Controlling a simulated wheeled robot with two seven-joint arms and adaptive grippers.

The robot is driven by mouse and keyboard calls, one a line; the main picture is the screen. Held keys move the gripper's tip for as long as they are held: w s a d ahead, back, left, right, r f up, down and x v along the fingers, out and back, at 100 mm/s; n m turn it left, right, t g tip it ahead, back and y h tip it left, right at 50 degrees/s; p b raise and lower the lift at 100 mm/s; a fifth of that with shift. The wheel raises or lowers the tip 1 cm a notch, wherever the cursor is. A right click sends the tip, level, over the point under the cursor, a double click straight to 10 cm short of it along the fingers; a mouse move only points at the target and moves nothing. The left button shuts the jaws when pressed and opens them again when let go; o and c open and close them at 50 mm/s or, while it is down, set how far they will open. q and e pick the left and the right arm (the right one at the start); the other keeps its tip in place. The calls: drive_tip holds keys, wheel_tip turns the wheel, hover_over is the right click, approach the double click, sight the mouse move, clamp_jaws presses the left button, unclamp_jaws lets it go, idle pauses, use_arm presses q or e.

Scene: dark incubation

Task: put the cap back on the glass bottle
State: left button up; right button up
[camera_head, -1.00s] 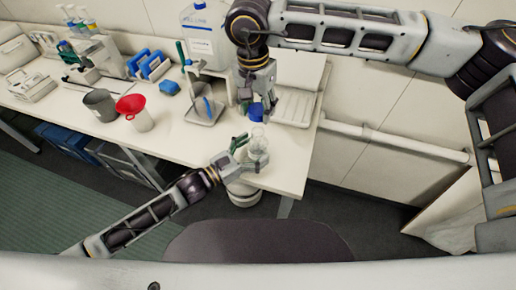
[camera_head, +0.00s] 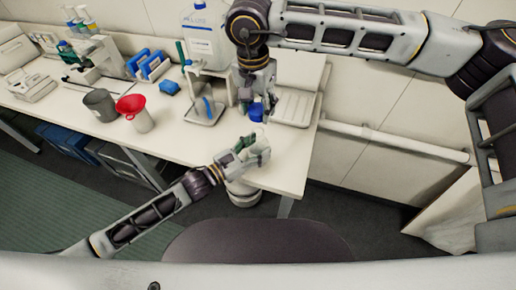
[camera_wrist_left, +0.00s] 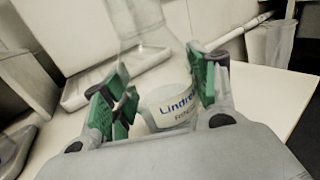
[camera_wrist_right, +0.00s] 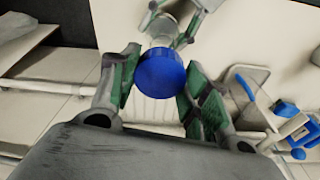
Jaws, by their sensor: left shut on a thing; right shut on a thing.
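The clear glass bottle (camera_wrist_left: 170,100), with a printed white label, is between the green-padded fingers of my left gripper (camera_wrist_left: 160,92), which is shut on it. In the head view my left gripper (camera_head: 252,151) is at the bench's front right corner, and the bottle is faint there. My right gripper (camera_head: 257,105) is shut on the blue cap (camera_head: 256,112), above and behind the left gripper. In the right wrist view the cap (camera_wrist_right: 160,73) sits between the fingers of my right gripper (camera_wrist_right: 155,85). The bottle (camera_wrist_right: 164,30) shows partly behind the cap; I cannot tell whether they touch.
A white stand with a flat plate (camera_head: 205,112) is left of my right gripper. A large white jug (camera_head: 203,40) stands behind it. A ridged tray (camera_head: 293,107) lies right. A red funnel (camera_head: 131,104) and grey beaker (camera_head: 100,104) are farther left.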

use_arm(q)
drive_tip(key=c, duration=0.4)
use_arm(e)
hover_over(258, 128)
drive_tip(key=s, duration=0.2)
drive_tip(key=shift+w+f, duration=0.1)
drive_tip(key=shift+f, duration=2.4)
drive_tip(key=shift+f, duration=0.15)
drive_tip(key=shift+f, duration=0.75)
drive_tip(key=shift+f, duration=0.5)
use_arm(q)
clamp_jaws()
